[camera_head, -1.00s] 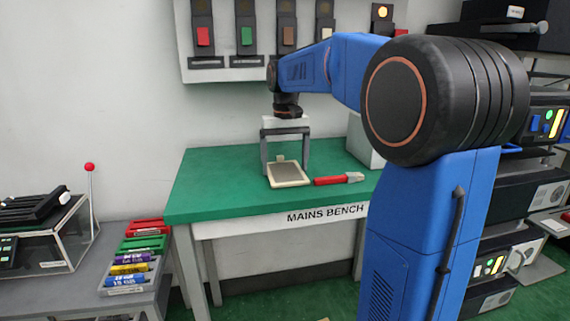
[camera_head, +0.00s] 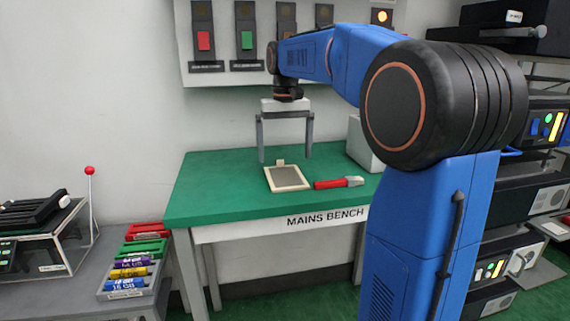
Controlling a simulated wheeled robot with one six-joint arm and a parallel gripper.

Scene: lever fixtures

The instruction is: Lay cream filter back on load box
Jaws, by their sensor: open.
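The cream filter (camera_head: 286,178), a flat cream frame with a grey mesh and a small tab at its far edge, lies flat on the green bench. My gripper (camera_head: 285,160) is open and empty, pointing down above the filter's far edge, its two fingers wide apart. A pale grey box (camera_head: 361,146) stands at the bench's back right, partly hidden behind my arm. No label shows on it, so I cannot tell whether it is the load box.
A red-handled tool (camera_head: 337,183) lies just right of the filter. The left part of the green bench (camera_head: 205,185) is clear. A switch panel (camera_head: 222,73) hangs on the wall behind. A side table at left holds a clear case (camera_head: 52,247) and a tray of coloured cartridges (camera_head: 128,274).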

